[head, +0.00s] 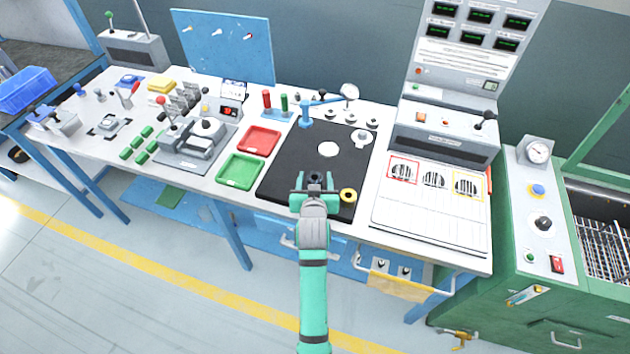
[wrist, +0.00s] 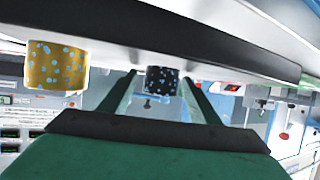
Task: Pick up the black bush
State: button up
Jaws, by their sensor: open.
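The black bush (head: 316,176), a small dark cylinder, stands near the front edge of the black mat (head: 285,178). In the wrist view, which looks upside down, the black bush (wrist: 163,80) is dark with pale blue specks. My gripper (head: 315,181) is open at the front of the mat. Its two fingers (wrist: 160,84) point toward the bush, one on each side, with gaps visible. I cannot tell exactly how deep the bush sits between them. A yellow bush (head: 348,195) stands on the mat just right of my gripper; this yellow, blue-specked bush (wrist: 57,66) also shows in the wrist view.
A green tray (head: 240,170) and a red tray (head: 259,141) lie left of the mat. A white round disc (head: 328,149) lies on it. A blue fixture (head: 306,115) stands behind. Mat space left of my gripper is clear.

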jog(key=shift+c, duration=0.6)
jog(key=c, duration=1.1)
jog(key=shift+w+r, duration=0.1)
jog(key=shift+c, duration=0.6)
